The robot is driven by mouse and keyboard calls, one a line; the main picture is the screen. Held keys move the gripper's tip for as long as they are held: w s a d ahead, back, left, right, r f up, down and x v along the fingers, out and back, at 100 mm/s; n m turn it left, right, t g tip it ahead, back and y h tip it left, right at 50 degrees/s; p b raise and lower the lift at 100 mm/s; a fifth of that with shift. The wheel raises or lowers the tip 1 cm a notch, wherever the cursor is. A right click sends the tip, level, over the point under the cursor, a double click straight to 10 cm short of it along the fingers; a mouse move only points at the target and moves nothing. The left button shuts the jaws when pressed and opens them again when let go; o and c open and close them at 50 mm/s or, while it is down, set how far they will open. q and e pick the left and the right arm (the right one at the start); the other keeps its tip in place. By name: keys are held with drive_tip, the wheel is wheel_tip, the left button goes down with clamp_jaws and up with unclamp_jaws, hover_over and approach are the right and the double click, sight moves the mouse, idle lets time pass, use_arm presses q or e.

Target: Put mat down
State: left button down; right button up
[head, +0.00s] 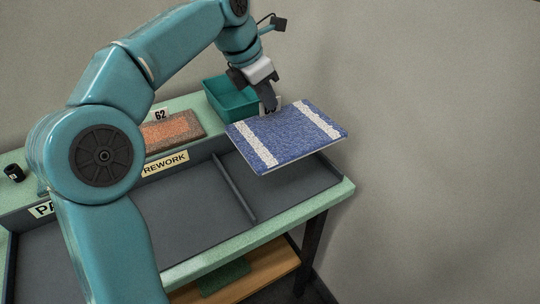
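A blue mat (285,135) with two white stripes shows at the right in the head view. My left gripper (270,103) is at its far edge and looks shut on it; the fingertips are partly hidden. The mat seems held above the right part of the grey tray (190,219), tilted a little. The tray has a divider (234,186) and a label reading REWORK (165,163). A second label (42,209) at the left is mostly hidden behind my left arm. My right gripper is not in view.
An orange-brown mat (172,132) lies on the green table behind the tray, near a sign reading 62 (161,114). A teal bin (230,99) stands behind the blue mat. A small black object (14,172) is at the far left. A wooden shelf (262,277) is below.

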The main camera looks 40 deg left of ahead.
sight(251, 119)
use_arm(q)
drive_tip(key=shift+w+f+b, duration=0.1)
drive_tip(key=shift+f+b, duration=1.6)
drive_tip(key=shift+f, duration=5.45)
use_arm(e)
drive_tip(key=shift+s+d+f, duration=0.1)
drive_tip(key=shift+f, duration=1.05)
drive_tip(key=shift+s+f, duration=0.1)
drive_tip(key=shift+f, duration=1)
use_arm(q)
drive_tip(key=shift+d+f, duration=0.1)
drive_tip(key=c, duration=1.3)
unclamp_jaws()
drive_tip(key=shift+c, duration=0.2)
drive_tip(key=shift+r, duration=0.3)
drive_tip(key=p+v, duration=0.2)
drive_tip(key=v, duration=0.9)
drive_tip(key=shift+r, duration=0.35)
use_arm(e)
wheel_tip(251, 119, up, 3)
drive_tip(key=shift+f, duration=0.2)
use_arm(q)
drive_tip(key=shift+p, duration=0.3)
